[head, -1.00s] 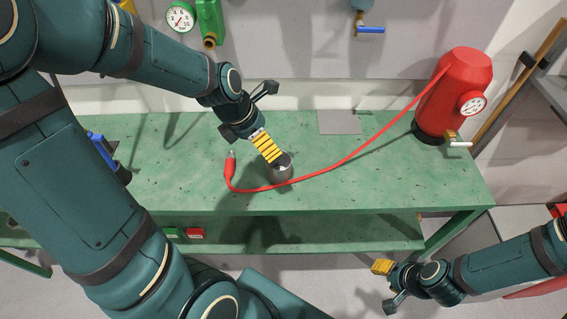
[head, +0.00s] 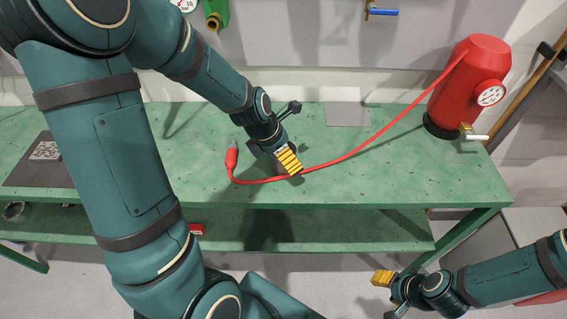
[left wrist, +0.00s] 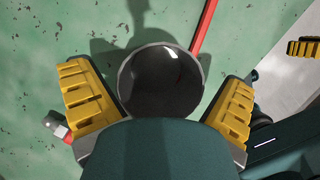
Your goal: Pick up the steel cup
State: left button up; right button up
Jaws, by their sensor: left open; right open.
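The steel cup (left wrist: 160,80) shows in the left wrist view as a dark round opening with a bright rim. It lies between the two yellow fingers of my left gripper (left wrist: 158,102), which are spread apart, one on each side. Some gap shows on the right; on the left the rim is close to the finger. In the head view my left gripper (head: 287,158) is over the green bench and hides the cup. My right gripper (head: 382,291) is open and empty in front of the bench, low at the right.
A red hose (head: 345,158) crosses the green bench (head: 400,175) from a red tank (head: 470,80) to a red-handled end (head: 231,157) left of my left gripper. A grey plate (head: 347,113) lies behind. A dark marked plate (head: 40,163) lies at the left.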

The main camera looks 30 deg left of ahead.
pick_arm(q)
jog(key=c, duration=1.3)
